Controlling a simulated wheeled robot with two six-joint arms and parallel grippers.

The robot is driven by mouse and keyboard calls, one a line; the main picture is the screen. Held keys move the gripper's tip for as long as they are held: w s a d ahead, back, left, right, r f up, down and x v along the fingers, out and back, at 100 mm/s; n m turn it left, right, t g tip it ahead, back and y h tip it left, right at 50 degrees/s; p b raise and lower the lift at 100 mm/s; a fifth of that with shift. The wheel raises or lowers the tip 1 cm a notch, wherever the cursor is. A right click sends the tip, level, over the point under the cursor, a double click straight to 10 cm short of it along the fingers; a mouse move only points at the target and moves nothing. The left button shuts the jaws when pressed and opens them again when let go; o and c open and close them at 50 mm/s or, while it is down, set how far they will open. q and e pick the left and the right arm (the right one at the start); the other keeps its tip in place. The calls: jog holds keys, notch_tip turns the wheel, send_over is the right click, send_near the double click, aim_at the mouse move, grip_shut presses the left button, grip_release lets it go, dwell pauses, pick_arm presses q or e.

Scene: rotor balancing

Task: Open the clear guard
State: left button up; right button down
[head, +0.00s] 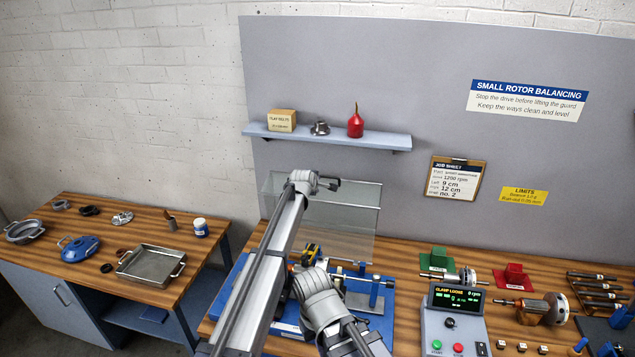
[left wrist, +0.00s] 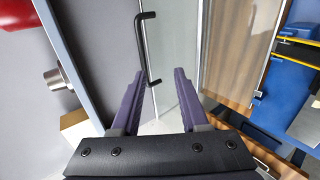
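The clear guard (head: 345,222) is a see-through panel that stands raised above the blue balancing machine (head: 375,305) in the head view. In the left wrist view its pane (left wrist: 187,45) runs up the middle, with a black bar handle (left wrist: 141,48) along it. My left gripper (left wrist: 158,78) is open, with its two fingers apart and the lower end of the handle showing between the tips. I cannot tell whether they touch it. In the head view my left gripper (head: 330,184) is small and dark at the guard's upper part. My right gripper is not in view.
A shelf (head: 330,137) with a box, a metal part and a red oil can hangs behind the guard. A control box (head: 453,318) with a lit display stands right of the machine. A side bench (head: 100,285) holds trays and parts.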

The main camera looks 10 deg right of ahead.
pick_arm(q)
jog(key=s+a+r, duration=0.1)
jog(key=s+a, duration=0.3)
jog(key=s, duration=0.8)
jog(key=shift+s, duration=0.4)
